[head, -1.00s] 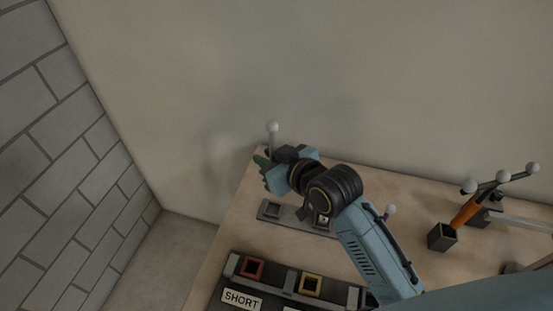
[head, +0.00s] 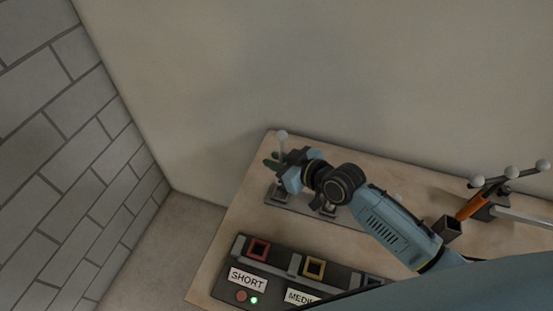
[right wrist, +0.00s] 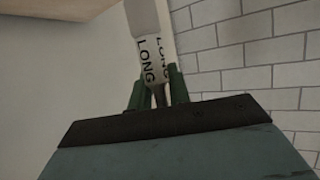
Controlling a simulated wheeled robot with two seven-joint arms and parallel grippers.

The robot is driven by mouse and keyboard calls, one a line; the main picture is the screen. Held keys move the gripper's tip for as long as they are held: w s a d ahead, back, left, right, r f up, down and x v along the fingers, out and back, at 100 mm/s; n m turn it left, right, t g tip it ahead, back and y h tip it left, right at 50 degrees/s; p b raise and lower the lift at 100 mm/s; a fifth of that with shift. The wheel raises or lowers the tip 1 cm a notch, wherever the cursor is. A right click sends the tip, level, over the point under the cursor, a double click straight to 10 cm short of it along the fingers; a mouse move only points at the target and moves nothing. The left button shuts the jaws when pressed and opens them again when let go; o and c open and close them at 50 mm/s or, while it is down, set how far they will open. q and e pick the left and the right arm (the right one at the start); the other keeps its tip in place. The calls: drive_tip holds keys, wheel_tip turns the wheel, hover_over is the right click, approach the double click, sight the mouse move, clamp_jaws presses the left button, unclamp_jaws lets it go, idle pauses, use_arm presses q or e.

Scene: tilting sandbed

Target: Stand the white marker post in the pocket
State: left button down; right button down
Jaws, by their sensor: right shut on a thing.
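My right gripper (head: 277,161) is shut on the white marker post (head: 283,143), which stands roughly upright with its pale ball top above the fingers. In the right wrist view the post (right wrist: 150,45) is between the green fingers (right wrist: 157,92) and carries the word LONG. The gripper is over the left end of a dark grey strip (head: 298,208) with square pockets (head: 274,193). The post's lower end is hidden behind the gripper, so I cannot tell whether it is inside a pocket. My left gripper is out of view.
A dark panel (head: 285,284) in front has a red-framed socket (head: 257,249), a yellow-framed socket (head: 313,268), a SHORT label and a lit green lamp (head: 254,300). A dark cup (head: 447,228) and an orange-handled piece with ball tips (head: 470,206) are at right.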

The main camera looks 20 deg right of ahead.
drive_tip(key=shift+f+b, duration=2.9)
drive_tip(key=shift+f, duration=0.5)
drive_tip(key=c, duration=1.2)
unclamp_jaws()
drive_tip(key=shift+c, duration=0.2)
drive_tip(key=p+v, duration=0.1)
drive_tip(key=v, duration=1.2)
drive_tip(key=shift+p, duration=0.3)
drive_tip(key=shift+s+d, duration=0.15)
